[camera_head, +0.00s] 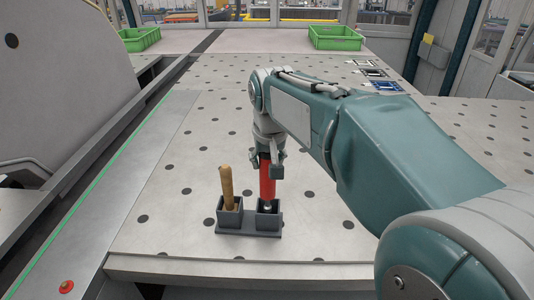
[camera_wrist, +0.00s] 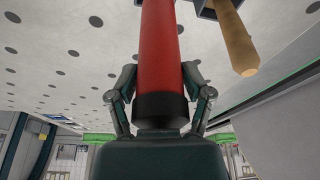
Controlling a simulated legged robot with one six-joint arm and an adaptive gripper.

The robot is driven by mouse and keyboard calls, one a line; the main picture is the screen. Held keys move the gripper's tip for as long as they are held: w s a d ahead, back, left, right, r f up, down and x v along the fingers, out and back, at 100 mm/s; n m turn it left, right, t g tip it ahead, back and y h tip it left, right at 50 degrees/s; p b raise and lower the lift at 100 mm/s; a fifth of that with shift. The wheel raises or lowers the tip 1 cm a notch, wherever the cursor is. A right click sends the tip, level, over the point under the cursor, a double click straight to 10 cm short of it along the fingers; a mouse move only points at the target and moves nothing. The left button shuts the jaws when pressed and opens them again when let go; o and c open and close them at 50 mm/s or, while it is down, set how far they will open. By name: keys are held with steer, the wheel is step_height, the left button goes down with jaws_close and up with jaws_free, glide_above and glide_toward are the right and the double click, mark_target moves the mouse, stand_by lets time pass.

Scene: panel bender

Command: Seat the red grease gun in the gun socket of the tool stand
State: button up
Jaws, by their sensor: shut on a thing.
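The red grease gun (camera_head: 267,181) hangs upright below my gripper (camera_head: 268,155). My gripper is shut on its upper end. In the wrist view the red barrel (camera_wrist: 160,50) with its black end band runs between my gripper's fingers (camera_wrist: 160,98). The grey tool stand (camera_head: 249,222) has two square sockets and stands near the table's front edge. The gun's silver lower tip is at the mouth of the right socket (camera_head: 268,219); how deep it reaches I cannot tell. A wooden-handled tool (camera_head: 227,186) leans slightly in the left socket; its handle also shows in the wrist view (camera_wrist: 234,42).
The perforated grey table (camera_head: 180,222) is clear around the stand. Two green crates (camera_head: 336,38) (camera_head: 140,38) stand at the back. Small flat cards (camera_head: 374,73) lie at the back right. A red button (camera_head: 66,287) is at the front left.

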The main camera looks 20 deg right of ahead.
mark_target(267, 177)
steer(key=shift+f, duration=2.1)
steer(key=o, duration=1.4)
steer(key=v, duration=1.2)
steer(key=shift+f, duration=0.1)
